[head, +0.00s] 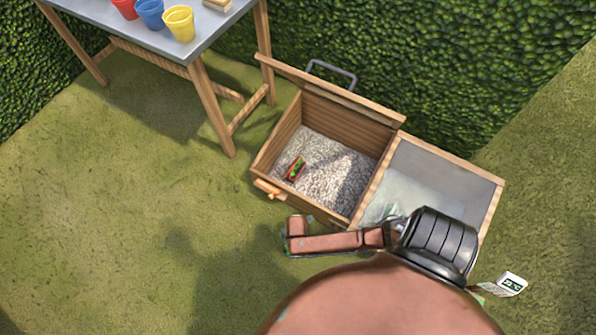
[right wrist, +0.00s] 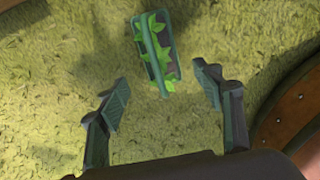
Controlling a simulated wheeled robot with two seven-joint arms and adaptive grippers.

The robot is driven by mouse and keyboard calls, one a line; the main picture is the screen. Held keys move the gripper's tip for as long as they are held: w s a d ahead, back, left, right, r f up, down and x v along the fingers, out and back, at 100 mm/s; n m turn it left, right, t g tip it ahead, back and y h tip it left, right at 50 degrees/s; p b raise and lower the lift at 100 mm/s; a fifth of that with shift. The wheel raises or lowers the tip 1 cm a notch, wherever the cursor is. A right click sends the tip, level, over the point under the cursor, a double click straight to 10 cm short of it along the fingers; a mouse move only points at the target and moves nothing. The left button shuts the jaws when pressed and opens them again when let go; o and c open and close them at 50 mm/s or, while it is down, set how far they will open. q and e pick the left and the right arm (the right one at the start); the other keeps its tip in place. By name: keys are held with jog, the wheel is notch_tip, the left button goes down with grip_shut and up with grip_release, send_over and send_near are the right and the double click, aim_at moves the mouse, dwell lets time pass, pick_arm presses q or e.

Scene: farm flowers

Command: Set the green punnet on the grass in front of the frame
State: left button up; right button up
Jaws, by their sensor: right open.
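The green punnet (right wrist: 154,58) shows in the right wrist view as a small dark green container with leafy seedlings and a green bar across its top. It is on the grass. My right gripper (right wrist: 160,76) is open, with its two fingers spread to either side of the punnet's near end and apart from it. The wooden frame (head: 266,150) in the head view has an open left bay with gravel and a glazed right bay. The punnet is not clearly visible in the head view, where my arm covers the ground before the frame. My left gripper is not in view.
A small red container with greenery (head: 295,169) lies on the gravel. A grey-topped table (head: 205,28) with red, blue and yellow pots stands at the upper left. A white display device (head: 512,284) is at the lower right. Hedges close off the back. Grass to the left is clear.

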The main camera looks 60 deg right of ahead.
jog(key=s+a+r+m+y, duration=0.1)
jog(key=s+a+r+m, duration=0.25)
jog(key=s, duration=0.25)
jog(key=s+a+r+m+y, duration=0.1)
jog(key=s+a+r+m, duration=0.25)
jog(key=s, duration=0.25)
jog(key=s+d+r+m, duration=0.3)
jog(key=s+r+m, duration=0.2)
jog(key=r, duration=0.2)
jog(key=s+d+r+m, duration=0.3)
jog(key=s+r+m, duration=0.2)
jog(key=r+m, duration=0.1)
jog(key=shift+s+d+r+t+h, duration=0.3)
jog(key=shift+d+r, duration=0.1)
jog(key=shift+r, duration=0.45)
jog(key=shift+c, duration=0.7)
